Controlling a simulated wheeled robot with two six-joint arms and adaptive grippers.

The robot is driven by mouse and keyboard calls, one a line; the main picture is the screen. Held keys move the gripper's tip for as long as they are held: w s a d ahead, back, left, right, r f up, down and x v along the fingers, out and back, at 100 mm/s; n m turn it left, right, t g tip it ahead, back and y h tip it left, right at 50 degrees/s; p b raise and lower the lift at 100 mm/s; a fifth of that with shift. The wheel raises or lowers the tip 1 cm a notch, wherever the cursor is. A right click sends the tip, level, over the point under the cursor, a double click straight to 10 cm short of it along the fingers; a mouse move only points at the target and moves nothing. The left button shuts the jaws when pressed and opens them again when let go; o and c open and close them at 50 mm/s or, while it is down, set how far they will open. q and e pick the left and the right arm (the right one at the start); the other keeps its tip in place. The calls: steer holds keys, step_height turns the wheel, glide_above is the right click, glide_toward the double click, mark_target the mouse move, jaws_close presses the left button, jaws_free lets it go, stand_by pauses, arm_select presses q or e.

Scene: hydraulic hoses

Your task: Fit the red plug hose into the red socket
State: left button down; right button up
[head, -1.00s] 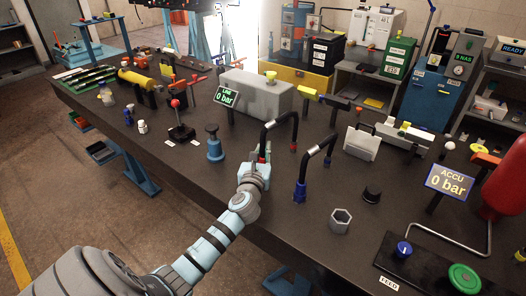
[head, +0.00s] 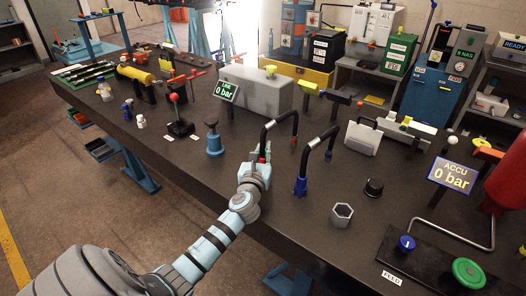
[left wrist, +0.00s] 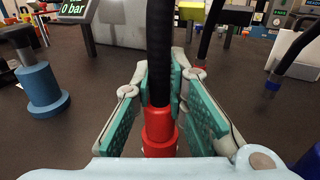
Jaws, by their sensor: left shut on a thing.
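The red plug hose is a black arched hose (head: 281,119) with a light band and red ends, standing on the bench. Its near red plug (left wrist: 160,130) is upright in the left wrist view, with the black tube rising from it. My left gripper (head: 260,168) is shut on this near end, its teal-padded fingers on both sides of the hose just above the red plug. The far red end (head: 293,142) is down at the bench. The underside of the near plug is hidden, and I cannot make out the red socket. My right gripper is not in view.
A similar hose with blue ends (head: 301,186) stands close on the right. A blue plunger-like part (head: 214,144) stands left. A hex nut (head: 342,214), a black cap (head: 374,187) and a silver case (head: 362,141) lie further right. The LINE display (head: 229,92) is behind.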

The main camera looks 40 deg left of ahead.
arm_select(q)
steer(key=c, duration=1.5)
jaws_free()
steer(key=v, duration=1.2)
steer(key=shift+f, duration=0.1)
